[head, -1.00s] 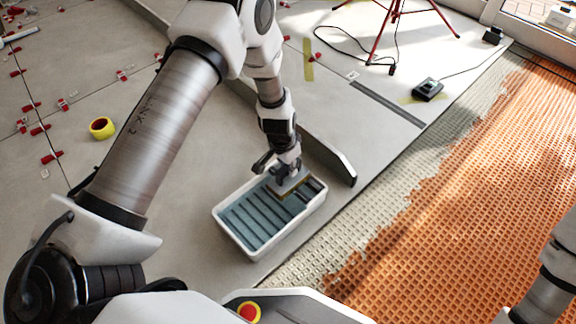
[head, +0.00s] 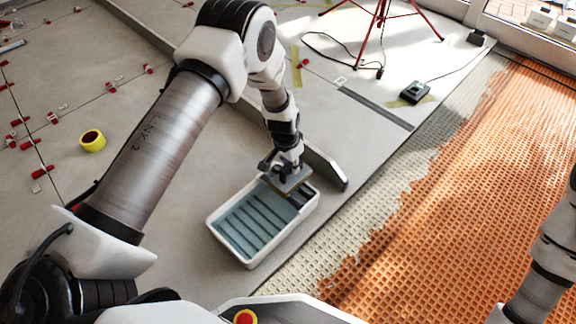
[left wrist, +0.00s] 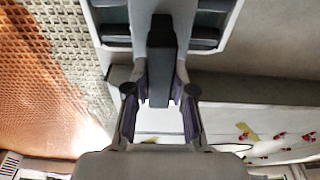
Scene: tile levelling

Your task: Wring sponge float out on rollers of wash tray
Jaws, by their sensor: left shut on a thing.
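The wash tray (head: 252,263) is a white rectangular tub with several dark bars across bluish water, standing on the grey tiles; part of it also shows in the left wrist view (left wrist: 236,18). My left gripper (head: 288,166) is over the tray's far right end, shut on the sponge float (head: 291,184). The float has a grey plate with a tan edge, held slightly tilted above the bars. In the left wrist view, the dark handle (left wrist: 160,60) sits between the fingers. The float's underside is hidden. Part of my right arm shows at the right edge; its gripper is out of view.
A dark-edged grey bar (head: 328,168) lies right beside the tray. Orange matting (head: 450,200) covers the floor to the right. A yellow tape roll (head: 92,141) and several red clips lie left. A red tripod (head: 380,30) and a black box (head: 414,92) stand beyond.

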